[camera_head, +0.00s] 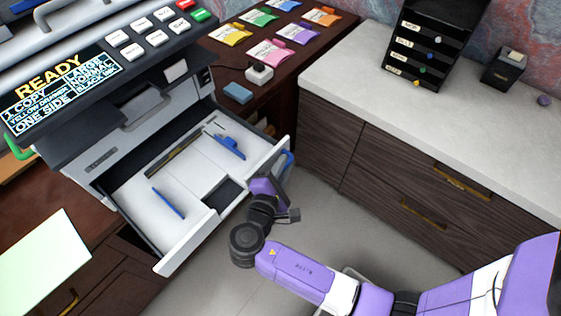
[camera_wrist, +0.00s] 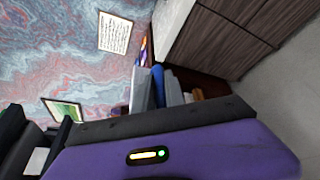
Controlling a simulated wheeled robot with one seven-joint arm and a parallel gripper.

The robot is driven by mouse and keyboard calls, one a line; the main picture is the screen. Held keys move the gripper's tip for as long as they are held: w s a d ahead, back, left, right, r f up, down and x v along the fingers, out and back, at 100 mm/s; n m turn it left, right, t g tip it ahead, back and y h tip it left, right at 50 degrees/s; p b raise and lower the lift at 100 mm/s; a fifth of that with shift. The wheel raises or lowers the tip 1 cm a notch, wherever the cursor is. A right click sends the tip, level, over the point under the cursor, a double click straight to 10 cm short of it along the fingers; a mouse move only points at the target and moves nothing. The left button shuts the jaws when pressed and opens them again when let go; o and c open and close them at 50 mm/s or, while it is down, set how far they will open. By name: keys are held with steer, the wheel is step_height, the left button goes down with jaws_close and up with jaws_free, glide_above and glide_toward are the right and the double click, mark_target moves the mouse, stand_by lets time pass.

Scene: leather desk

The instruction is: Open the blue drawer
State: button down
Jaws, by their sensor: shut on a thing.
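The copier's paper drawer (camera_head: 182,240) is pulled well out from the copier body in the head view. Its inside shows white panels, a blue lever (camera_head: 228,145) and a blue strip (camera_head: 168,202). A blue handle (camera_head: 289,158) sits at the right end of its front wall. My gripper (camera_head: 279,173) is at that handle and shut on it; the fingers are partly hidden from the head camera. In the wrist view, a blue piece (camera_wrist: 157,84), which looks like the handle, shows between pale parts beyond my purple gripper body.
The copier's panel (camera_head: 65,90) reads READY. A dark wooden cabinet with a pale top (camera_head: 345,80) stands to the right, holding a black tray rack (camera_head: 430,45). Colored packets (camera_head: 268,52) lie on a table behind. Grey floor (camera_head: 335,215) is free between drawer and cabinet.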

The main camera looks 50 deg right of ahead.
steer(key=shift+f, duration=0.1)
steer(key=c, duration=1.7)
jaws_free()
steer(key=shift+a, duration=0.1)
steer(key=b+v, duration=0.1)
steer(key=v, duration=0.6)
steer(key=shift+a, duration=0.35)
